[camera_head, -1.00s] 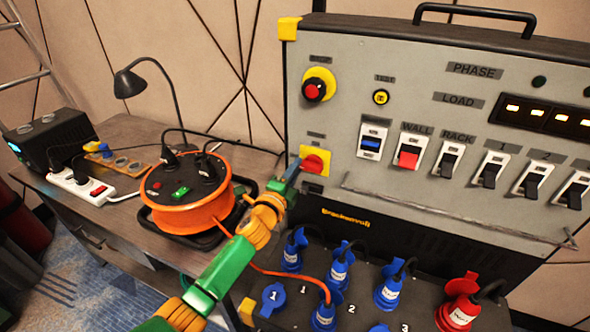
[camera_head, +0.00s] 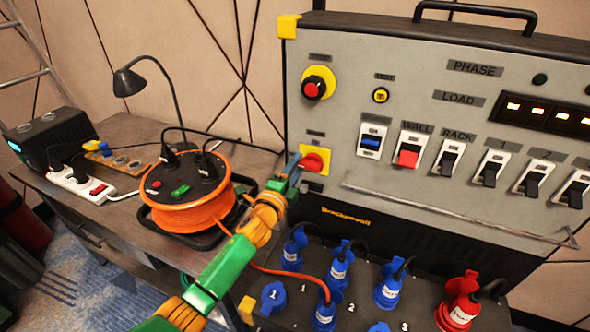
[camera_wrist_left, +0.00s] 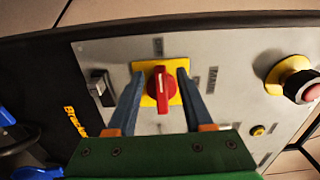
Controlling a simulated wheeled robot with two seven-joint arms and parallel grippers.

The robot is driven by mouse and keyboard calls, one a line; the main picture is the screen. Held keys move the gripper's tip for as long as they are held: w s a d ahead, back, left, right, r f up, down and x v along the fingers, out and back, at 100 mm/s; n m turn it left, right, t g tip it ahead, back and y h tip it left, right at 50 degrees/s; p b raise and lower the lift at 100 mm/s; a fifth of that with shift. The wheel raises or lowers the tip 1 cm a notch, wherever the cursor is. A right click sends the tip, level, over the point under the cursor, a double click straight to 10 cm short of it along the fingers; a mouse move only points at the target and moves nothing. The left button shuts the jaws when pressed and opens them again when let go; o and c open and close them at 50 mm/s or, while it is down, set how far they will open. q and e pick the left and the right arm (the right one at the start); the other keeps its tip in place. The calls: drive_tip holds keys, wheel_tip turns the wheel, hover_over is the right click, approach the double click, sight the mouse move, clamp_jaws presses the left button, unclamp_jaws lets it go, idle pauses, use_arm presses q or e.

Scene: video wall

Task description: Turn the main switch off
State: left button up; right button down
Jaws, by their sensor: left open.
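The main switch (camera_head: 312,162) is a red rotary knob on a yellow square plate, low on the left side of the grey panel. In the left wrist view the red knob (camera_wrist_left: 162,88) shows its grip bar along the picture's vertical, with a white mark on it. My left gripper (camera_head: 297,165) is at the switch, its green and orange arm coming from below. In the wrist view its two blue-grey fingers (camera_wrist_left: 156,80) are open, one on each side of the knob, with gaps visible between. My right gripper is not in view.
A red emergency button (camera_head: 313,89) on a yellow base sits above the switch. Breakers (camera_head: 408,155) line the panel to the right, above a metal guard bar (camera_head: 450,212). An orange cable reel (camera_head: 187,204) stands left of my arm. Blue plugs (camera_head: 338,272) stand below.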

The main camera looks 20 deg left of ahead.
use_arm(q)
drive_tip(key=s, duration=0.7)
drive_tip(key=shift+a, duration=0.1)
drive_tip(key=shift+f, duration=0.1)
